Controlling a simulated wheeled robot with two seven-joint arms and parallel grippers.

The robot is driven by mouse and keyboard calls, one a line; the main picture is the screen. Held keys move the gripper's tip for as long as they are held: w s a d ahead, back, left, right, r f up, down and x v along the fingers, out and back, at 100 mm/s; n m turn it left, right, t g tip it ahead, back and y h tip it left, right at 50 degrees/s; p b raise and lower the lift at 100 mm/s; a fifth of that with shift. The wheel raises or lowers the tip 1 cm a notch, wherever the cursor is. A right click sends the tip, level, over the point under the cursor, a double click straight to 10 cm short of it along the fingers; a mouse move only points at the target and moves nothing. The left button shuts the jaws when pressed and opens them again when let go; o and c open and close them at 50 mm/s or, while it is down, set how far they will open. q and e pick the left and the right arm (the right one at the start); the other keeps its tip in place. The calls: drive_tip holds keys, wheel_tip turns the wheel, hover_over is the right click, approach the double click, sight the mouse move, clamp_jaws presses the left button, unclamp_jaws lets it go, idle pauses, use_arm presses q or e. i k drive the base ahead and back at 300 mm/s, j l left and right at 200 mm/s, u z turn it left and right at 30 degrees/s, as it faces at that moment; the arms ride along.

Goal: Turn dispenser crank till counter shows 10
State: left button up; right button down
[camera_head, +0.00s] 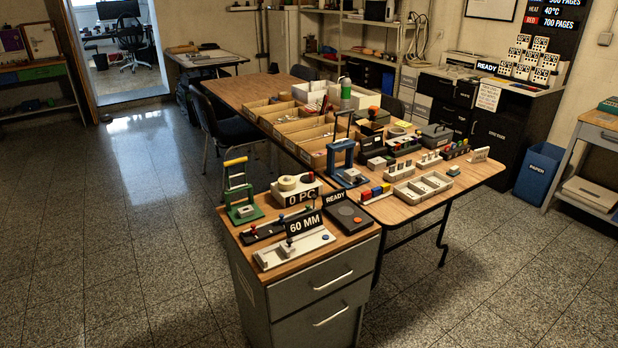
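The dispenser (285,197) stands at the back of the small grey cabinet's wooden top, with a cream roll and a white round part on it. The crank is too small to make out clearly; a small dark part shows at the dispenser's right end. Neither of my grippers is in view.
On the same cabinet (303,288) stand a green press (243,212), a white slide fixture (293,250) with a "60 MM" sign, and a black pad (350,217) with a "READY" sign. Behind, the long table holds a blue press (343,165), cardboard bins (323,152) and trays.

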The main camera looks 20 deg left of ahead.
sight(310, 178)
drive_tip(key=i+u, duration=0.15)
drive_tip(key=u, duration=0.25)
drive_tip(key=i+u, duration=0.15)
drive_tip(key=u, duration=0.25)
